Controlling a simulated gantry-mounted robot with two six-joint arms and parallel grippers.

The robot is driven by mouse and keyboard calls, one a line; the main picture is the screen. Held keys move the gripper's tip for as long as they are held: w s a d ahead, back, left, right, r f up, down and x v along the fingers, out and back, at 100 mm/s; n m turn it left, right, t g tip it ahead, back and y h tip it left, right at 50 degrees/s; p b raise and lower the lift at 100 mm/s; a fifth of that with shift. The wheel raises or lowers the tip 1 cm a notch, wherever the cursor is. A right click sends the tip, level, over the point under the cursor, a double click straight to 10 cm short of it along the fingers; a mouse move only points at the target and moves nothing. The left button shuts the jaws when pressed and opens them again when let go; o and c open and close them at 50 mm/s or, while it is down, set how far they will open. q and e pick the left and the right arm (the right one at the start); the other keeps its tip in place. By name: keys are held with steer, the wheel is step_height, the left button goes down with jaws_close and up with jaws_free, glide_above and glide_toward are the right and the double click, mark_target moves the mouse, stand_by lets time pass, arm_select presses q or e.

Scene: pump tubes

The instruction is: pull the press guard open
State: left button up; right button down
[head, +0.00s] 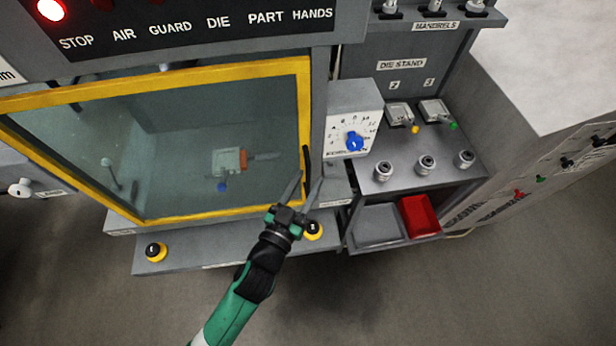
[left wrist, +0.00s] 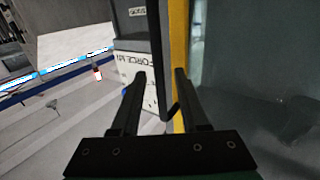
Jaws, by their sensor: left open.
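The press guard is a clear panel in a yellow frame (head: 180,78) across the press front, and it looks shut. Its black handle (head: 306,158) stands upright on the frame's right edge. My left gripper (head: 308,177) is open at the lower part of this handle. In the left wrist view, the open left gripper (left wrist: 161,74) has the dark handle (left wrist: 163,50) between its fingers, with the yellow frame (left wrist: 179,45) behind the right finger. I cannot tell whether a finger touches the handle. My right gripper is not in view.
A box with a blue knob (head: 355,141) is mounted right of the guard. Yellow-ringed black buttons (head: 156,252) sit on the ledge below. Further right are a die stand shelf (head: 400,178) and a red bin (head: 419,217). Open floor lies in front.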

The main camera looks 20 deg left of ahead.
arm_select(q)
steer(key=shift+w, duration=0.55)
jaws_close()
stand_by(1.0)
